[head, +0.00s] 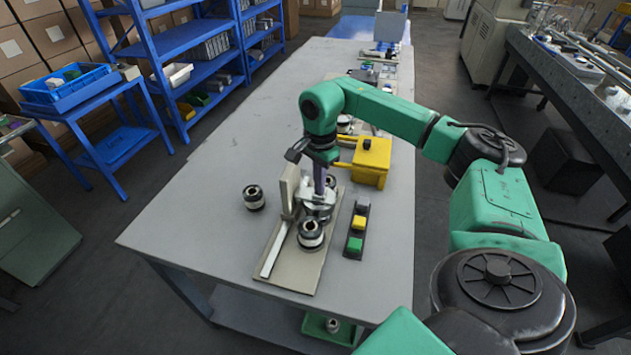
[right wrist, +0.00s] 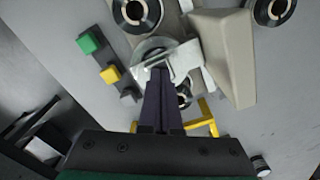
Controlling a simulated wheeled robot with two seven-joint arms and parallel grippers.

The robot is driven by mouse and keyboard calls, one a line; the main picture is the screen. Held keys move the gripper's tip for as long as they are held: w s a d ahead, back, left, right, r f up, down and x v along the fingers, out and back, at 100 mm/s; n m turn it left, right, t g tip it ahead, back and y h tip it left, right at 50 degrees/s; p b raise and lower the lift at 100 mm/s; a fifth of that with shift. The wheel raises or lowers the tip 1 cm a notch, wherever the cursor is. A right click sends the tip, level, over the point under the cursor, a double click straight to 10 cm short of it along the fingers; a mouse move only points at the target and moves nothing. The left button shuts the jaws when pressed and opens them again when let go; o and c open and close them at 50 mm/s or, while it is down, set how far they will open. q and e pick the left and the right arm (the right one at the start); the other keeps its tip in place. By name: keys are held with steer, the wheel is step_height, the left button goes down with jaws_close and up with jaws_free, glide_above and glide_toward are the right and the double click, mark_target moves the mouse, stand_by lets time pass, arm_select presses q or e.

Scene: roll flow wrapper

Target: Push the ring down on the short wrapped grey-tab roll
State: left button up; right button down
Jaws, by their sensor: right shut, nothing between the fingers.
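My right gripper (head: 319,190) points straight down over the wrapping fixture, its dark fingers shut with nothing between them. In the right wrist view the fingertips (right wrist: 160,72) reach the shiny pale ring (right wrist: 146,47), and appear to touch or nearly touch it. The ring also shows below the fingers in the head view (head: 317,211); whatever is under it is mostly hidden. A black-and-white roll (head: 311,235) stands just in front of it, another (head: 254,197) stands left on the table, and one (right wrist: 184,96) is partly hidden behind the fingers. I cannot tell which bears a grey tab. My left gripper is not in view.
A beige upright block (head: 289,189) stands left of the ring on the beige base plate (head: 287,277). A strip with green, yellow and grey blocks (head: 357,226) lies to the right. A yellow box (head: 371,160) stands behind it. The table's left side is mostly clear.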

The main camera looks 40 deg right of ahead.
step_height(320, 180, up, 8)
steer(key=p, duration=0.6)
